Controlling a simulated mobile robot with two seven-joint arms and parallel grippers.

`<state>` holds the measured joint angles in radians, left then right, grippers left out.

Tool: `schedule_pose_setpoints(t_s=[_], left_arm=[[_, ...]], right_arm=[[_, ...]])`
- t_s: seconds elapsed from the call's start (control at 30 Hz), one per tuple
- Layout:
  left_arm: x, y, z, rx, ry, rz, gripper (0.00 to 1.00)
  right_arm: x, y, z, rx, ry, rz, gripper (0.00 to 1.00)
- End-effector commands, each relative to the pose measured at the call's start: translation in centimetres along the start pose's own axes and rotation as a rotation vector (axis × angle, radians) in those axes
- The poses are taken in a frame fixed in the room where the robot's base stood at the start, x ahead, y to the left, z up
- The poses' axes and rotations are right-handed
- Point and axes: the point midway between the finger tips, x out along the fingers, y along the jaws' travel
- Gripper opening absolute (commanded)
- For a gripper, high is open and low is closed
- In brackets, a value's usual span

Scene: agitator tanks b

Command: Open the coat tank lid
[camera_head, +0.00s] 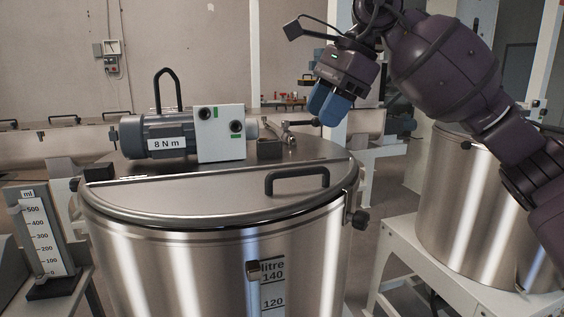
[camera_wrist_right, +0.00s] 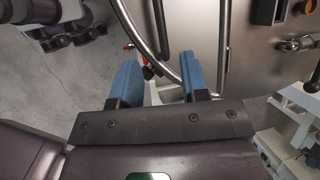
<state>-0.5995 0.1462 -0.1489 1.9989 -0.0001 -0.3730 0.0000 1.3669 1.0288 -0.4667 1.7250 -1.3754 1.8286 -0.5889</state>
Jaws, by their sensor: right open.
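A large steel tank (camera_head: 190,265) stands in front of me in the head view. No readable name shows on it, only a litre scale (camera_head: 272,290). Its front lid half (camera_head: 215,188) lies flat across the top, closed as far as I can tell. A black bar handle (camera_head: 297,180) stands on that lid near the right. My right gripper (camera_head: 328,106) has blue fingers and is open and empty. It hangs above and behind the handle, apart from it. In the right wrist view, the gripper (camera_wrist_right: 161,65) appears over the tank's curved edge. My left gripper is not in view.
A grey motor (camera_head: 155,137) marked 8 N m with a white box sits on the rear of the tank top. A dark clamp knob (camera_head: 360,217) sticks out at the right rim. Another steel tank (camera_head: 455,215) stands at the right, and a measuring gauge (camera_head: 45,235) at the left.

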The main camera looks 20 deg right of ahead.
Motion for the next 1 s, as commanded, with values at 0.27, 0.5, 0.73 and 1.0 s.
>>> schedule_pose_setpoints(t_s=[0.27, 0.5, 0.73, 1.0], left_arm=[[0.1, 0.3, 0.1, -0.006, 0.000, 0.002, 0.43], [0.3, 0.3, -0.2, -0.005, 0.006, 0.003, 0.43], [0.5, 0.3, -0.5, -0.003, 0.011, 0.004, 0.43], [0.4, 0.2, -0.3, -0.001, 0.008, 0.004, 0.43]], right_arm=[[2.8, 0.1, 0.0, -0.002, 0.001, 0.003, 0.41], [6.9, 0.0, 0.0, -0.001, 0.000, 0.003, 0.41], [9.8, 0.0, 0.0, 0.000, 0.000, 0.002, 0.41], [10.8, 0.0, 0.1, -0.001, -0.001, -0.001, 0.41]])
